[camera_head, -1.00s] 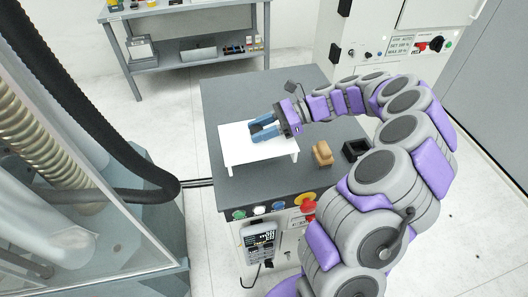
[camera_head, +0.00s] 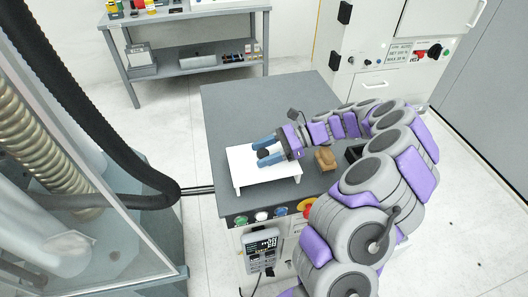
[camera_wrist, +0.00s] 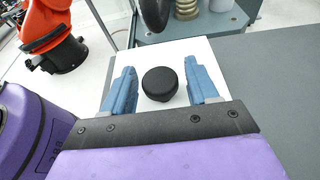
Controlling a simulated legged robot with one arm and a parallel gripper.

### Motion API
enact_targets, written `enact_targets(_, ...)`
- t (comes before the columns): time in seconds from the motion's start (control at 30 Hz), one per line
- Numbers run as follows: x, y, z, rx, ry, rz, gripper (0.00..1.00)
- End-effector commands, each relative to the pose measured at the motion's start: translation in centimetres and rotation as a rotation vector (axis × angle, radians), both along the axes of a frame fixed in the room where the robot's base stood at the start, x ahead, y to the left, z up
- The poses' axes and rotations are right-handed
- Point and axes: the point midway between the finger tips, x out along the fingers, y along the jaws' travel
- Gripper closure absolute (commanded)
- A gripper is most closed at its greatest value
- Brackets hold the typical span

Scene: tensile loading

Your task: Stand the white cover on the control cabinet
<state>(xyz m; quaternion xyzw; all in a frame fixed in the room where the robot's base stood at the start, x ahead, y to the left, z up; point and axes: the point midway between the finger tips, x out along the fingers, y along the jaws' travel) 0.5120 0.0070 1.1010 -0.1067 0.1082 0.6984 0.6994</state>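The white cover (camera_head: 250,177) stands upright on short legs on the grey top of the control cabinet (camera_head: 225,102), towards its left front. In the wrist view its white top (camera_wrist: 125,60) lies under my fingers, with a round black knob (camera_wrist: 161,82) on it. My gripper (camera_head: 267,150) is over the cover, its blue fingers spread. In the wrist view the fingers (camera_wrist: 160,88) stand on either side of the knob, with visible gaps on both sides. Part of the cover is hidden behind my fingers.
A tan block (camera_head: 325,159) and a black open box (camera_head: 354,152) are right of the cover. Buttons and a handheld panel (camera_head: 262,248) are on the cabinet front. A glass-sided machine (camera_head: 95,240) stands left. The cabinet's back top is clear.

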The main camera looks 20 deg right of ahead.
Motion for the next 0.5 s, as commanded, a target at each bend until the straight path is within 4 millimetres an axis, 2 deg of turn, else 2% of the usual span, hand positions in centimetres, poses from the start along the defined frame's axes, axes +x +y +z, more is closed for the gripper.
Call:
enact_targets(0.33,0.0,-0.3,0.1,0.0,-0.001,-0.002,0.35)
enact_targets(0.5,0.2,-1.9,0.7,-0.006,-0.001,-0.008,0.35)
